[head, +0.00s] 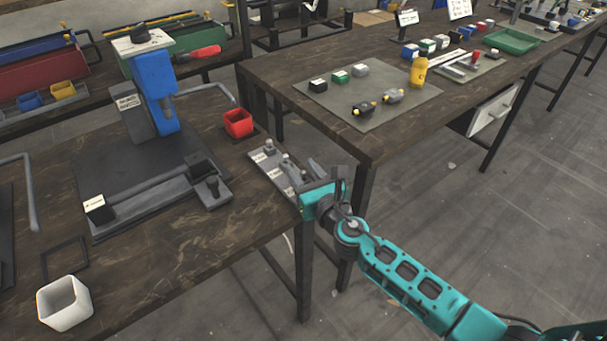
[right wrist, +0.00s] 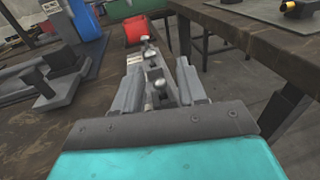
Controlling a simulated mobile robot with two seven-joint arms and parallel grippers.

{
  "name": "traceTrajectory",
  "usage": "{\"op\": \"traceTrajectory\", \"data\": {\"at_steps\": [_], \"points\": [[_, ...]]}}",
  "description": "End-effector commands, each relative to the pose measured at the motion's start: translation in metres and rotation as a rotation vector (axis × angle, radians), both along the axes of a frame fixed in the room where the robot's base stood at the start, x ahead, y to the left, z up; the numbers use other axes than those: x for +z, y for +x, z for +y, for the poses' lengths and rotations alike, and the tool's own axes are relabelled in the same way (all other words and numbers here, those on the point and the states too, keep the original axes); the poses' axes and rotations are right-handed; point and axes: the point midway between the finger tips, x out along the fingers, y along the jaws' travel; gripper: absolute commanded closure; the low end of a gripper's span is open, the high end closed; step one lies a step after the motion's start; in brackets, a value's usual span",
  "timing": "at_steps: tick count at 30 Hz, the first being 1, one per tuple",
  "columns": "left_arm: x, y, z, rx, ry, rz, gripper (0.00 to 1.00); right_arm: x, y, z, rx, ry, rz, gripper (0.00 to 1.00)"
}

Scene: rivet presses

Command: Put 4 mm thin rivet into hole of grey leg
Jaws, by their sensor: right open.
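A narrow grey rivet holder (head: 261,161) with white labels lies at the right edge of the left workbench. Silver rivets stand upright in it, one at its far end (head: 269,146) and another beside it (head: 285,158). My right gripper (head: 305,178) is over the near end of the holder. In the right wrist view its open jaws (right wrist: 160,68) straddle the line of rivets, with the nearest rivet (right wrist: 158,88) between the fingers and no clear grip on it. A grey bar (head: 150,192) with dark blocks lies on the press base; I cannot tell its hole. My left gripper is out of view.
A blue rivet press (head: 155,85) stands on the left bench. A red bin (head: 238,123) stands behind the holder, and a white cup (head: 65,303) is at front left. The right bench (head: 300,110) carries a grey mat with small blocks and a yellow bottle (head: 418,71).

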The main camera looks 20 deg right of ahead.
Motion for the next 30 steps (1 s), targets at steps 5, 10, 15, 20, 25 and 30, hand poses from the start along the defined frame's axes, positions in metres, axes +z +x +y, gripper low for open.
{"op": "traceTrajectory", "data": {"at_steps": [5, 10, 15, 20, 25, 30], "points": [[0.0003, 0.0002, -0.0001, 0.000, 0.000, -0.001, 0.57, 0.0001, -0.0001, 0.0002, 0.000, 0.000, 0.000, 0.59], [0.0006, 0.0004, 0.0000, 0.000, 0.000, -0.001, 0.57, 0.0000, -0.0003, 0.0002, 0.000, 0.000, 0.000, 0.74], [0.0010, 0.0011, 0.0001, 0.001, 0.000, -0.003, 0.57, 0.0000, -0.0004, 0.0000, 0.000, 0.000, 0.000, 0.91], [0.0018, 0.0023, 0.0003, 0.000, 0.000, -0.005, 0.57, 0.0000, -0.0005, 0.0000, 0.000, 0.000, 0.000, 1.00], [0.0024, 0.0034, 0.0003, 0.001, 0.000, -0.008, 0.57, 0.0000, -0.0005, 0.0000, 0.000, 0.000, 0.000, 1.00], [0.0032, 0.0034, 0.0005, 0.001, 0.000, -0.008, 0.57, 0.0009, -0.0004, -0.0001, 0.000, 0.000, 0.000, 1.00]]}}
